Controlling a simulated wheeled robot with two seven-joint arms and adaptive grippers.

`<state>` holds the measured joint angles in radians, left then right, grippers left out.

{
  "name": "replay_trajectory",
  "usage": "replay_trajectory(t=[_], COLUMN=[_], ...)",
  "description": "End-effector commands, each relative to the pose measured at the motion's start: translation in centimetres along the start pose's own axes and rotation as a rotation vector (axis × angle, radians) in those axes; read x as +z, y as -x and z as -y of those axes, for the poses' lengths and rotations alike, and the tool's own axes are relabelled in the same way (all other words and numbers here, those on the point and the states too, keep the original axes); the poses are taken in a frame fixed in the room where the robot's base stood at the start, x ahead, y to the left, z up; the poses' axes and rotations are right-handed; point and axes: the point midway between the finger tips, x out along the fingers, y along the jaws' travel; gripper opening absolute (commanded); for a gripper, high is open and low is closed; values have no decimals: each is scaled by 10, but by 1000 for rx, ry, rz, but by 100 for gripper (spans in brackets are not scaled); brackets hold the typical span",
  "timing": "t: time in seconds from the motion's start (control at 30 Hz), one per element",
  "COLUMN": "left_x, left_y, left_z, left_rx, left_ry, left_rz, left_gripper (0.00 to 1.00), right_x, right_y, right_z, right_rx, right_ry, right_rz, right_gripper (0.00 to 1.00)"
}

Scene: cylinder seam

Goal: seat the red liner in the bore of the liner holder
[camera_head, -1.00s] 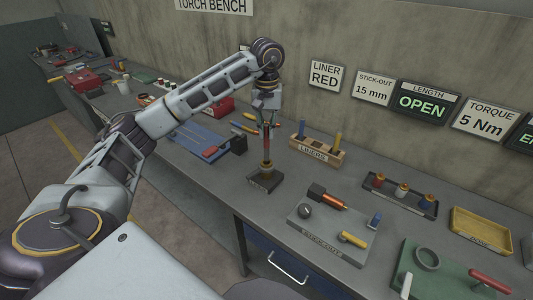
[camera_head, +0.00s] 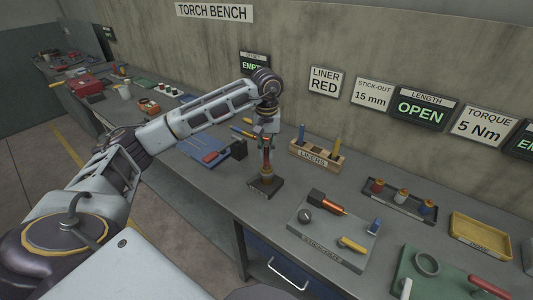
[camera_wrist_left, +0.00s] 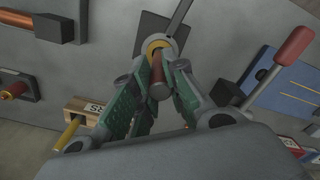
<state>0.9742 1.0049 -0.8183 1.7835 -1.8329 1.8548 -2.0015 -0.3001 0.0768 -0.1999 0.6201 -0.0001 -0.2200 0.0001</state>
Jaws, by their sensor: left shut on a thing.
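The liner holder (camera_head: 265,185) stands on the bench, a dark square base with a brass-coloured collar (camera_wrist_left: 152,45) on top. My left gripper (camera_head: 266,150) points down just above the holder. It is shut on the red liner (camera_wrist_left: 158,78), which stands upright between the green-padded fingers. In the left wrist view the liner's far end overlaps the collar of the holder, in line with the bore. How deep it sits is hidden. In the head view the fingers cover most of the liner. My right gripper is in neither view.
A wooden liner rack (camera_head: 318,154) with blue and yellow liners stands right of the holder. A grey stick-out plate (camera_head: 325,244) lies in front, to the right. A blue board (camera_head: 203,145) lies at left. A yellow tray (camera_head: 480,236) is at far right.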

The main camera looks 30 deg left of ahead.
Motion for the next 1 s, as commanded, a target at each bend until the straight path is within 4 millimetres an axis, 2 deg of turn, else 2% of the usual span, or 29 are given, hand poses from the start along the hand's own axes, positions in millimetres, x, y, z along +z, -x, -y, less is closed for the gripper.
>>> replay_trajectory(t=[0.23, 0.7, 0.73, 0.8, 0.9, 1.0], left_x=[0, 0, 0, 0, 0, 0], left_y=[-21, -26, -26, -25, -25, -25], left_z=[0, 0, 0, 0, 0, 0], left_rx=[-1, -1, -1, -1, -1, -1], left_ry=[0, 0, 0, 0, 0, 0], left_rz=[1, 0, 0, 0, 0, 0], left_gripper=[0, 0, 16, 25, 36, 36], right_x=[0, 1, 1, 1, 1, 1], right_y=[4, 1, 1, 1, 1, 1], right_z=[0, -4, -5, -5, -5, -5], right_rx=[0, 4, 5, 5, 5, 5], right_ry=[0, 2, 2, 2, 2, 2], right_rz=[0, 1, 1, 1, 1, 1], right_gripper=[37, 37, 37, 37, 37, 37])
